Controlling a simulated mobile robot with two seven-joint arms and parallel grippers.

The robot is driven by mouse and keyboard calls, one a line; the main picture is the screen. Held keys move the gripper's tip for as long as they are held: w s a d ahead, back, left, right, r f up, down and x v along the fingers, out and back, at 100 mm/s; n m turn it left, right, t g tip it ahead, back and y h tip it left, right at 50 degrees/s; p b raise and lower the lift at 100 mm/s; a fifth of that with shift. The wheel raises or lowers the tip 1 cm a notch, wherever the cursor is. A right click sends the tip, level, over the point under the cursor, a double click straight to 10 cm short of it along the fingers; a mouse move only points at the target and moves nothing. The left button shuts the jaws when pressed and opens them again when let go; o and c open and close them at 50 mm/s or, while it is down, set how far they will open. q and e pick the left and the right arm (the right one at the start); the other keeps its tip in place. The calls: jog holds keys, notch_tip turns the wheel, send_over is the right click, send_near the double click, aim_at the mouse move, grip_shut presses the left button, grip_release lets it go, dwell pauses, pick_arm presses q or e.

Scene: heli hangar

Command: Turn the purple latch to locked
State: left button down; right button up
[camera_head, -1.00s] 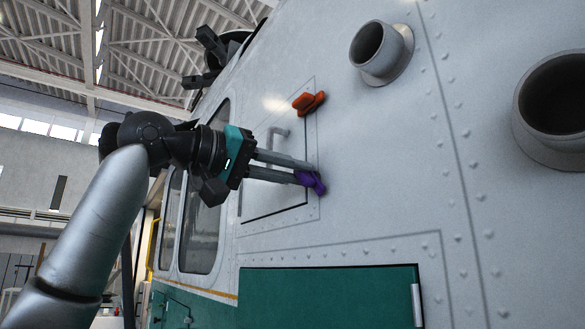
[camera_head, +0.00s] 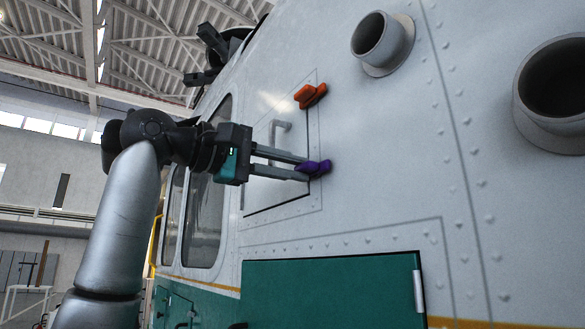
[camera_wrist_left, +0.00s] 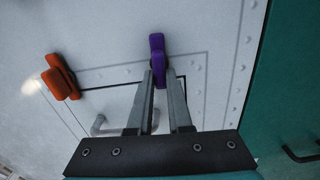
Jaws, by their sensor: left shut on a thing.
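The purple latch (camera_head: 314,168) sits at the right edge of a small hatch (camera_head: 275,195) on the white helicopter side. In the head view it lies nearly level, its right end slightly raised. My left gripper (camera_head: 307,168) reaches in from the left and is shut on the purple latch. In the left wrist view the purple latch (camera_wrist_left: 157,58) shows between the tips of the two fingers (camera_wrist_left: 160,80). An orange latch (camera_head: 310,95) sits above it at the hatch's upper right corner. My right gripper is not in view.
A grey handle (camera_head: 280,128) stands out from the hatch. Two round pipe stubs (camera_head: 382,42) (camera_head: 555,95) stick out at the upper right. A green panel (camera_head: 330,290) lies below, and windows (camera_head: 204,220) are at the left. The white skin right of the latch is clear.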

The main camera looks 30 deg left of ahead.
pick_arm(q)
jog(key=shift+n, duration=0.5)
jog(key=c, duration=0.8)
grip_release()
jog(key=shift+c, duration=0.2)
jog(key=b+v, duration=0.3)
jog(key=v, duration=1.2)
jog(key=shift+a, duration=0.1)
jog(key=shift+f, duration=0.1)
